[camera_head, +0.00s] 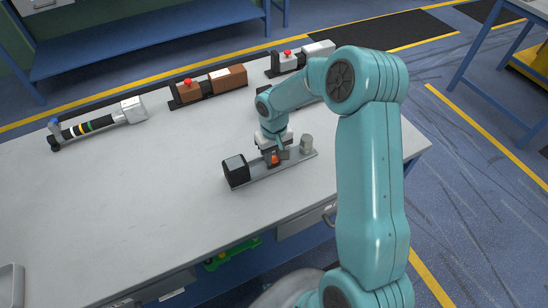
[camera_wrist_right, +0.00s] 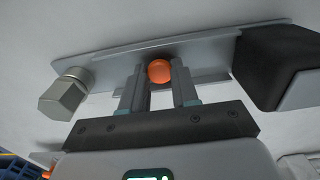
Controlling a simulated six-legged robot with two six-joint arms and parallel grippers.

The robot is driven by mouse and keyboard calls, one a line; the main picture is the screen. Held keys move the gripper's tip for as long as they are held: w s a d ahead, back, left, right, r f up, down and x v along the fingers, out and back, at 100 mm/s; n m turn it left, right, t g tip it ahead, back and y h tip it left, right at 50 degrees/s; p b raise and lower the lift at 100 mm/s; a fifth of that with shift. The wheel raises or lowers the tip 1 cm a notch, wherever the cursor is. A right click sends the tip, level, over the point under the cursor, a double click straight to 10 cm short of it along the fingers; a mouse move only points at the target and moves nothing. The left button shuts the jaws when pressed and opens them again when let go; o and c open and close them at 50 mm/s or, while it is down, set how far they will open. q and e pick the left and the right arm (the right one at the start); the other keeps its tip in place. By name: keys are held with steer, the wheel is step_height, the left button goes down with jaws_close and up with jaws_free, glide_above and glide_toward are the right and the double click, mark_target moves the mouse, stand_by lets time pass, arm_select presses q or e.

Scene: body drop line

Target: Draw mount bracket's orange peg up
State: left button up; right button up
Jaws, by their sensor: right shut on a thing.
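The mount bracket (camera_head: 262,178) is a grey plate on the table, with a black block (camera_head: 235,170) at its left end and a grey hex-headed post (camera_head: 306,144) at its right end. The orange peg (camera_head: 275,160) is at the middle of the plate. My right gripper (camera_head: 272,156) is low over the plate and shut on the peg. In the right wrist view the peg (camera_wrist_right: 159,71) shows between the two fingers of my gripper (camera_wrist_right: 158,88), with the bracket plate (camera_wrist_right: 205,48) behind. Whether the peg is seated or raised cannot be told. My left gripper is not in view.
Behind on the table stand brown boxes with a red button (camera_head: 188,82), another red-button device (camera_head: 288,56) and a black tube with coloured bands (camera_head: 90,126). A grey tray (camera_head: 10,282) is at the front left. The table's middle left is clear.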

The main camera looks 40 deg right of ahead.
steer(key=shift+r, duration=0.5)
steer(key=o, duration=0.9)
steer(key=shift+r+p, duration=2.45)
steer(key=shift+r, duration=1.05)
